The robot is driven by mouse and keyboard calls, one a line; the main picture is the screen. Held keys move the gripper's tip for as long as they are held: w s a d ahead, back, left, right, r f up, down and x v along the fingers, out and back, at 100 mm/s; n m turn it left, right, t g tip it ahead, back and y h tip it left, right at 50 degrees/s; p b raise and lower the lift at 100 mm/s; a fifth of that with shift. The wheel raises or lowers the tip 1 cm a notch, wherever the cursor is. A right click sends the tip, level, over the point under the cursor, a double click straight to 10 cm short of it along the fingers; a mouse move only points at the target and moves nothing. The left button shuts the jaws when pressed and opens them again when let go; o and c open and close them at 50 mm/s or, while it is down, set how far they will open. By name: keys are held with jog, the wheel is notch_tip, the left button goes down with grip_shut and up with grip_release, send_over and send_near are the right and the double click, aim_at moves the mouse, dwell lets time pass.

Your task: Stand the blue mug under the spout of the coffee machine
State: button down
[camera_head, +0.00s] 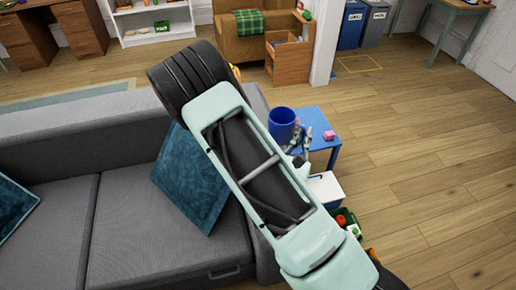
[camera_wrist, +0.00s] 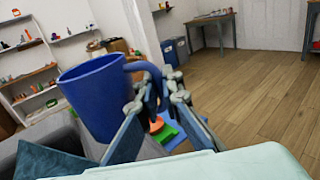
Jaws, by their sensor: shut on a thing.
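The blue mug (camera_head: 281,124) is in the head view, just right of my arm and in front of a small blue table. In the wrist view the mug (camera_wrist: 92,98) is large at the left, its open top up and slightly tilted. My gripper (camera_head: 297,143) is shut on the mug's handle. The wrist view shows the fingers (camera_wrist: 163,84) at the handle (camera_wrist: 143,67), on the right of the mug. The mug hangs clear in the air. I cannot make out a coffee machine or spout in either view.
The blue table (camera_head: 320,120) bears a small pink object (camera_head: 329,134). A white-topped box (camera_head: 325,188) and a green crate (camera_head: 350,222) stand nearer. A grey sofa (camera_head: 60,230) with teal cushions fills the left. Open wooden floor (camera_head: 430,170) lies right. Bins (camera_head: 352,25) stand behind.

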jog(key=d+f+y+b, duration=0.1)
jog(key=d+f+b, duration=0.2)
jog(key=f+b, duration=0.8)
jog(key=w+a+f+b, duration=0.1)
jog(key=w+f+b, duration=0.2)
jog(key=w, duration=0.1)
jog(key=w+a+f+b, duration=0.2)
jog(key=w+f+b, duration=0.1)
jog(key=w+a+f+b, duration=0.2)
jog(key=w+f+b, duration=0.1)
jog(key=w+f, duration=0.1)
jog(key=shift+w+a+f, duration=0.1)
jog(key=shift+w+a, duration=0.15)
jog(key=shift+w, duration=0.05)
jog(key=shift+w+f, duration=0.15)
jog(key=shift+f, duration=0.05)
jog(key=f+b, duration=0.1)
jog(key=f, duration=0.2)
jog(key=shift+w+a+f+b, duration=0.15)
jog(key=shift+w+f+b, duration=0.05)
jog(key=shift+f+b, duration=0.15)
jog(key=shift+r, duration=0.15)
